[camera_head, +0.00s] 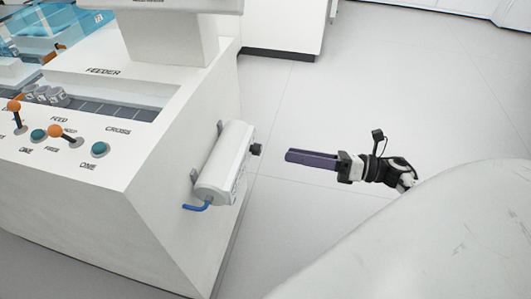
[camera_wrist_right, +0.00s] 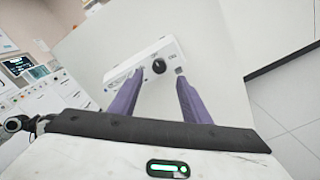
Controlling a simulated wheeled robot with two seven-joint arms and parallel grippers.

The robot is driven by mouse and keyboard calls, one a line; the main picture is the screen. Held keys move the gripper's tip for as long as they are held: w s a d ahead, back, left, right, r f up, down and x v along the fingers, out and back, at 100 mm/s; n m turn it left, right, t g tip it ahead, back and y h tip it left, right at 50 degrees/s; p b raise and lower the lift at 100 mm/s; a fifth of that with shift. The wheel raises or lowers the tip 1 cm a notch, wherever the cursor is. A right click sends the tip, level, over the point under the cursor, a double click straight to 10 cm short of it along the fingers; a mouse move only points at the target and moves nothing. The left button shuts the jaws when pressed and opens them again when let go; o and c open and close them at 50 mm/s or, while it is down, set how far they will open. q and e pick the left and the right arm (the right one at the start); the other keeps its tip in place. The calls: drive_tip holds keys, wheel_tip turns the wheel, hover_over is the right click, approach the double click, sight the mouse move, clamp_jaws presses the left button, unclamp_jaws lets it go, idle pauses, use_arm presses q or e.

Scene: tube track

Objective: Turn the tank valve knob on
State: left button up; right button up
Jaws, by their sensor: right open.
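The tank (camera_head: 224,163) is a white box-shaped unit mounted on the side wall of the feeder machine, with a blue bent pipe at its lower end. Its valve knob (camera_head: 256,149) is small and black and sticks out from the tank's end. My right gripper (camera_head: 288,156) is to the right of the knob, pointing at it, apart from it and empty. In the right wrist view the black knob (camera_wrist_right: 151,71) shows on the tank's white face, beyond and between the open purple fingers (camera_wrist_right: 168,78). Small markings lie beside the knob. My left gripper is not in view.
The feeder machine (camera_head: 150,190) fills the left, with orange-topped levers (camera_head: 55,131) and green buttons (camera_head: 99,149) on its sloped panel. Grey floor (camera_head: 390,90) lies open behind my right arm. A large pale surface (camera_head: 450,240) fills the lower right.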

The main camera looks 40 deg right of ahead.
sight(261, 149)
drive_tip(key=x, duration=0.8)
drive_tip(key=shift+w+a+b, duration=0.25)
drive_tip(key=shift+w+b, duration=0.05)
drive_tip(key=shift+b, duration=0.1)
drive_tip(key=c, duration=1)
drive_tip(key=shift+c, duration=0.2)
